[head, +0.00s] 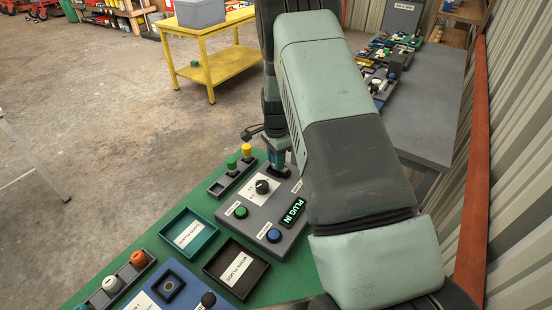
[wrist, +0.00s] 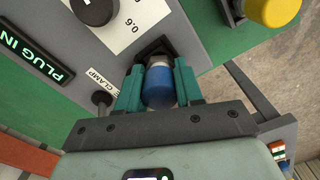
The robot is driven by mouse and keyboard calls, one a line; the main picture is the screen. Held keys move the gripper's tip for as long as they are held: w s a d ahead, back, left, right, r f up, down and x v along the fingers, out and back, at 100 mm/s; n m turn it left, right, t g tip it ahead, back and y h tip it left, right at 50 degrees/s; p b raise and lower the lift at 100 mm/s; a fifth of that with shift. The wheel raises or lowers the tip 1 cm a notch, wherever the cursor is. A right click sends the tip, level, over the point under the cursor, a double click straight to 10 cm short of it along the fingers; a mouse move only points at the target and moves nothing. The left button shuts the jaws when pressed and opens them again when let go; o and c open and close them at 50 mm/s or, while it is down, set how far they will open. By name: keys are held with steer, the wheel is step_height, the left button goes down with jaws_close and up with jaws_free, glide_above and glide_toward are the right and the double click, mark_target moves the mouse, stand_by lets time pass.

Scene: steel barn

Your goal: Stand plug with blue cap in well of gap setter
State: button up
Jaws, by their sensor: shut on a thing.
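The gap setter (head: 262,218) is a grey box with a black dial, a green button, a blue button and a lit display reading "PLUG IN" (head: 293,211). It also shows in the wrist view (wrist: 40,30). My gripper (wrist: 159,85) is shut on the plug with the blue cap (wrist: 160,90), one teal finger on each side of the cap. The plug's metal end points at the dark square well (wrist: 153,46) and appears to be in it; its tip is hidden. In the head view my gripper (head: 278,170) is at the setter's far corner, and my arm hides part of the setter.
A rack (head: 219,188) with green-capped and yellow-capped plugs stands left of the setter. A teal tray (head: 211,226) and a dark tray (head: 207,268) lie in front. A blue fixture (head: 190,278) and a rack of capped plugs (head: 150,262) are at lower left. A clamp lever (wrist: 102,98) is close to my finger.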

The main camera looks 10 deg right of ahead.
steer(key=o, duration=1)
steer(key=shift+f, duration=0.1)
steer(key=shift+o, duration=0.2)
step_height(320, 180, up, 12)
steer(key=shift+r, duration=0.15)
